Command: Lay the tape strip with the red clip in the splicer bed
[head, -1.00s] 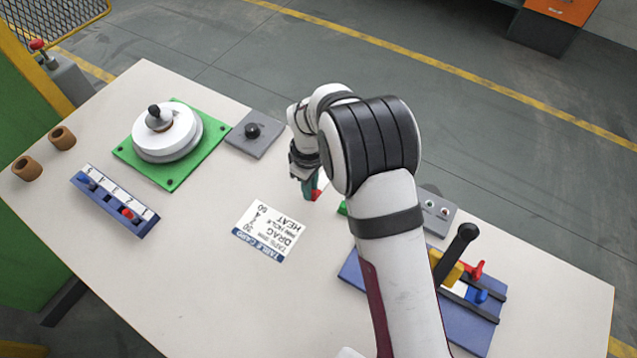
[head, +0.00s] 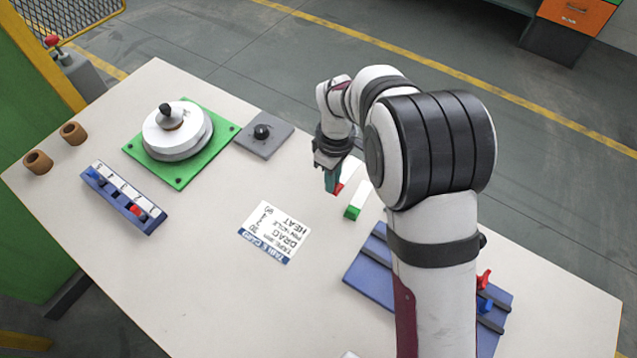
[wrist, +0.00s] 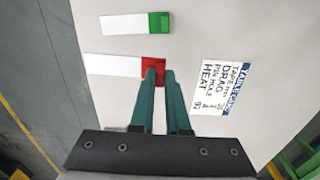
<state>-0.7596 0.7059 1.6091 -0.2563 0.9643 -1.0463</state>
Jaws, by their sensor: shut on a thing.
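My gripper (head: 335,184) points down at the table, its teal fingers close together. It also shows in the wrist view (wrist: 162,80), shut on the red clip (wrist: 152,72) at one end of a white tape strip (wrist: 112,66). In the head view the red clip (head: 339,188) shows just below the fingertips. I cannot tell whether the strip is clear of the table. The splicer bed appears to be on the blue base (head: 372,275) at the right; my arm hides its middle.
A second white strip with a green clip (head: 352,212) lies beside the red-clipped one. A printed card (head: 275,232) lies mid-table. A blue numbered rack (head: 122,200), a green plate with a white reel (head: 178,135) and a grey block with a knob (head: 264,132) stand left.

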